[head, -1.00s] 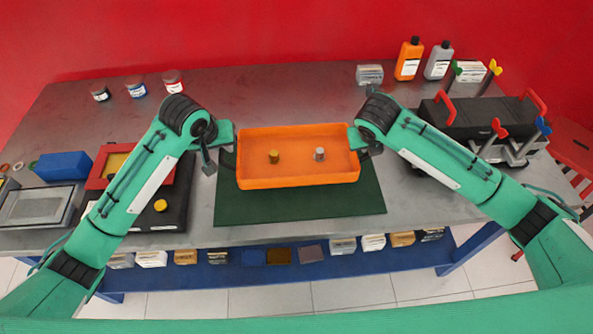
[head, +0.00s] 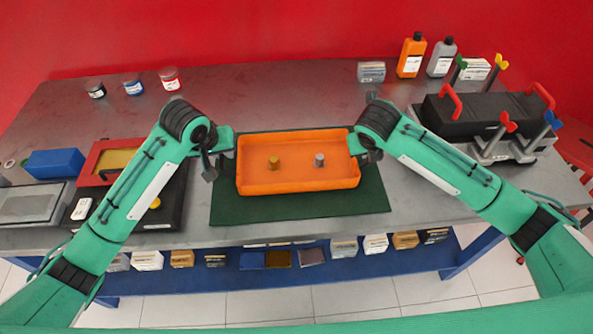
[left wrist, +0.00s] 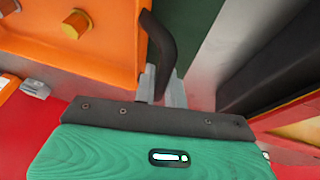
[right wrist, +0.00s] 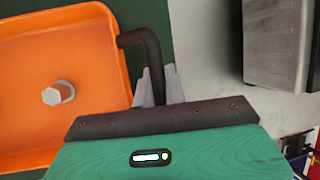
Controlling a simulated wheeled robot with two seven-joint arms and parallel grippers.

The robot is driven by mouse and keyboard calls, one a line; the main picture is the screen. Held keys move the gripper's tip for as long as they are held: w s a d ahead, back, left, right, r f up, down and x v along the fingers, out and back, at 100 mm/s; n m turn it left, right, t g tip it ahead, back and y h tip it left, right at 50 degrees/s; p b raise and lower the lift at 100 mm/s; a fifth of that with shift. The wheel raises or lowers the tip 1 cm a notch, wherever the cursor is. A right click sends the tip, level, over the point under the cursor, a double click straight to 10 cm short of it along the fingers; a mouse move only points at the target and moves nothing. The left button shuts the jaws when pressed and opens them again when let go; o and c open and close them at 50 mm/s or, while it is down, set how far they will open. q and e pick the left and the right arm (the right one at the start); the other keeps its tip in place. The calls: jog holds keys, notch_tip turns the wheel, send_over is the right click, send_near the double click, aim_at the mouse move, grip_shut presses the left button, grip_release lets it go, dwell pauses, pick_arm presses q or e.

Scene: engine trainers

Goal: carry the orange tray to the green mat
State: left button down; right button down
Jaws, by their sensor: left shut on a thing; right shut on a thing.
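My left gripper (head: 229,152) is shut on the black handle at the tray's left end; the handle (left wrist: 160,45) shows between the fingers in the left wrist view. My right gripper (head: 357,149) is shut on the right-end handle; this handle (right wrist: 150,50) shows in the right wrist view.
A red-framed box and black case (head: 172,205) lie left of the mat. A black box with red handles (head: 480,115) stands at the right. Bottles (head: 411,55) and several jars (head: 133,86) line the back. Bare metal table (head: 270,100) lies behind the mat.

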pick_arm(q)
jog(key=shift+f+b, duration=0.4)
jog(key=shift+f, duration=0.15)
pick_arm(e)
jog(key=shift+f, duration=0.55)
pick_arm(q)
jog(key=c, duration=1.5)
grip_release()
jog(key=shift+r, duration=0.15)
pick_arm(e)
jog(key=c, duration=1.5)
grip_release()
jog(key=shift+r, duration=0.15)
pick_arm(q)
jog(key=shift+o, duration=0.2)
pick_arm(e)
jog(key=shift+o, duration=0.2)
jog(key=shift+s+r, duration=0.1)
jog(key=shift+r, duration=0.1)
pick_arm(q)
jog(key=v, duration=1.2)
pick_arm(e)
jog(key=v, duration=1.1)
jog(key=shift+s+r, duration=0.15)
jog(key=shift+r, duration=0.05)
jog(key=shift+a, duration=0.1)
